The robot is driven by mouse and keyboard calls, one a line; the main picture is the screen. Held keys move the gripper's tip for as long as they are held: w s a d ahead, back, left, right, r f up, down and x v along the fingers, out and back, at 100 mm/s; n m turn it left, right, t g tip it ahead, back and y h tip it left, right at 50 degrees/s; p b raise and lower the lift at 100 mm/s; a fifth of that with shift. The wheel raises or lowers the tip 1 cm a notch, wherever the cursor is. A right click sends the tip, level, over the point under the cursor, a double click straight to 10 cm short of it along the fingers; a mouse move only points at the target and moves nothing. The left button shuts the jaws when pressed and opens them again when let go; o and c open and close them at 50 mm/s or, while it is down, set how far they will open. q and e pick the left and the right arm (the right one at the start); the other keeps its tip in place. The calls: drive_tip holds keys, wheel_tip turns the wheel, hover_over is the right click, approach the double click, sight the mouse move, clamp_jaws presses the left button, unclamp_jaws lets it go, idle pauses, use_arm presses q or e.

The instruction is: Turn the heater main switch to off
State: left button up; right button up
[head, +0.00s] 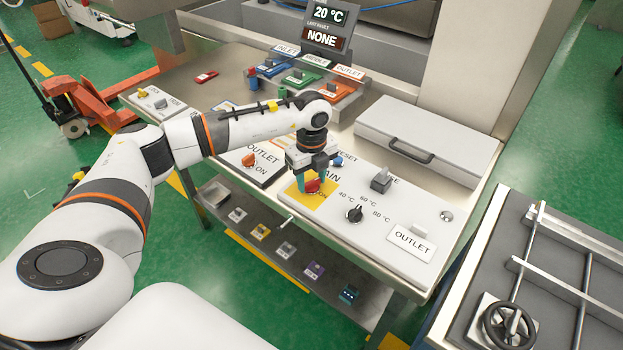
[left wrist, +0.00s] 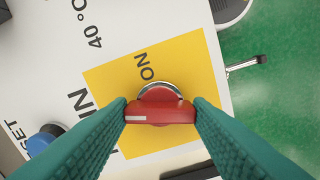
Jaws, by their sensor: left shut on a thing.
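The heater main switch is a red rotary handle (left wrist: 160,108) on a yellow square plate (left wrist: 112,78) marked "ON", beside the partly hidden word "MAIN". In the left wrist view its white mark lies at the left end of the handle, and the "ON" print is above it. In the head view the red handle (head: 313,186) shows under my left gripper (head: 313,178). The left gripper's teal fingers are shut on the handle's two ends from above. My right gripper is not in view.
The white panel also has a blue button (head: 337,161), a black temperature knob (head: 354,213), a grey switch (head: 381,180) and an "OUTLET" plate (head: 411,240). An orange switch (head: 249,160) is on the panel to the left. A handled white box (head: 430,135) stands behind.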

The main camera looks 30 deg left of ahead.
sight(312, 181)
use_arm(q)
drive_tip(key=shift+w+r+n, duration=0.1)
drive_tip(key=shift+r+n, duration=0.05)
drive_tip(key=shift+n, duration=1.75)
drive_tip(key=o, duration=1)
wheel_tip(312, 181, up, 12)
drive_tip(key=b, duration=0.4)
